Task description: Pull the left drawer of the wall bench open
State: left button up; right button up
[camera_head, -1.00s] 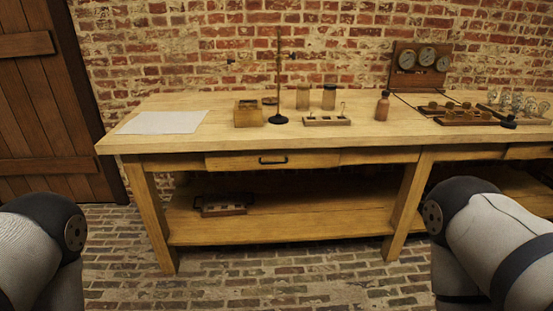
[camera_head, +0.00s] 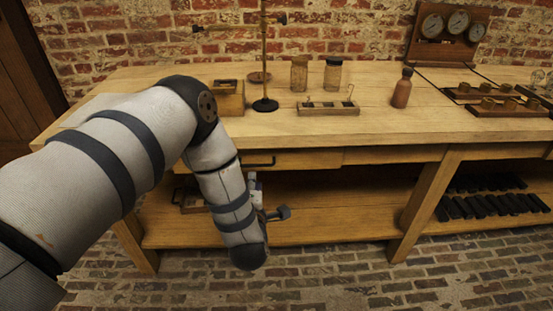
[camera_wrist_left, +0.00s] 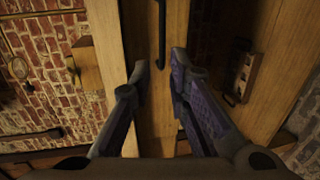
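The left drawer (camera_head: 310,159) of the wooden wall bench (camera_head: 390,123) is a plain wood front below the top and looks shut. Its black bar handle (camera_head: 258,162) is partly hidden behind my left arm. In the left wrist view, the handle (camera_wrist_left: 161,35) runs upright on the drawer front (camera_wrist_left: 177,25). My left gripper (camera_wrist_left: 161,66) is open, with its fingers apart on either side of the handle's line, at its near end. In the head view, my left forearm hides most of this gripper. My right gripper is out of view.
On the bench top stand a thin stand (camera_head: 264,104), jars (camera_head: 333,74), a wooden rack (camera_head: 328,107), a reddish bottle (camera_head: 402,88) and a gauge board (camera_head: 447,37). A dark crate (camera_wrist_left: 243,75) sits on the lower shelf. Several black blocks (camera_head: 490,207) lie on the right shelf.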

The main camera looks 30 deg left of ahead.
aim_at(252, 166)
pick_arm(q)
jog(key=b+x, duration=0.1)
jog(key=x, duration=0.9)
jog(key=shift+w+a+f+b, duration=0.2)
jog(key=shift+a+b, duration=0.05)
jog(key=shift+b, duration=0.15)
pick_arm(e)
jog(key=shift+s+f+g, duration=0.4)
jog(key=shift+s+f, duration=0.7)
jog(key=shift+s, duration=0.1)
pick_arm(q)
grip_shut()
